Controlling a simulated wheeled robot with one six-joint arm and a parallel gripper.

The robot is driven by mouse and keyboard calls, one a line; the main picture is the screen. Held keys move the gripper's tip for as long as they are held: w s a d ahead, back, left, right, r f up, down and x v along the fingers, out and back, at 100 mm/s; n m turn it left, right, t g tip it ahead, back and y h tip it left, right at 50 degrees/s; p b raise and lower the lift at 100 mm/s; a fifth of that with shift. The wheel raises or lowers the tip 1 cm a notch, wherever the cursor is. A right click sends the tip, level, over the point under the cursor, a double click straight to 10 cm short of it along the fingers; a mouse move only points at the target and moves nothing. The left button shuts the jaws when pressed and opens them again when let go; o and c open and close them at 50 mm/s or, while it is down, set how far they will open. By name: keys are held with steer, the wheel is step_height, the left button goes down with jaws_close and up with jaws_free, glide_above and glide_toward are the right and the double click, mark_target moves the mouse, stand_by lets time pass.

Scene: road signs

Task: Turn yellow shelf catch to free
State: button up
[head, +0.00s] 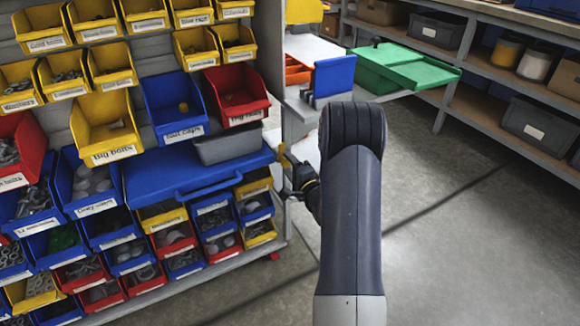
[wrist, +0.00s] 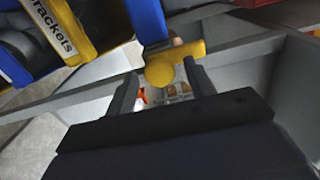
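The yellow shelf catch (head: 284,158) is on the right end of the shelf rack, beside the blue pull-out shelf (head: 190,178). In the wrist view the catch (wrist: 164,71) shows a rounded knob with a short bar reaching right. My gripper (head: 290,178) is at the catch, partly hidden behind my arm in the head view. In the wrist view my gripper (wrist: 160,80) has its two dark fingers apart, with the knob between their tips. A gap shows to the left of the knob. The bar overlaps the right fingertip, and I cannot tell whether they touch.
Bins fill the rack, including a yellow "Big bolts" bin (head: 104,128) and a grey tray (head: 227,146) above the blue shelf. A green box (head: 405,70) and an upright blue piece (head: 333,76) stand behind my arm. The floor (head: 460,230) at right is clear.

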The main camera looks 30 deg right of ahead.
steer(key=s+p, duration=0.1)
steer(key=s, duration=0.9)
steer(key=shift+s+d+p, duration=0.15)
steer(key=shift+s+p, duration=0.2)
steer(key=shift+s, duration=0.05)
steer(key=w+b, duration=0.1)
steer(key=w, duration=1)
steer(key=shift+a+b, duration=0.2)
steer(key=shift+b, duration=0.2)
steer(key=shift+s, duration=0.1)
steer(key=shift+n, duration=0.3)
steer(key=shift+r, duration=0.1)
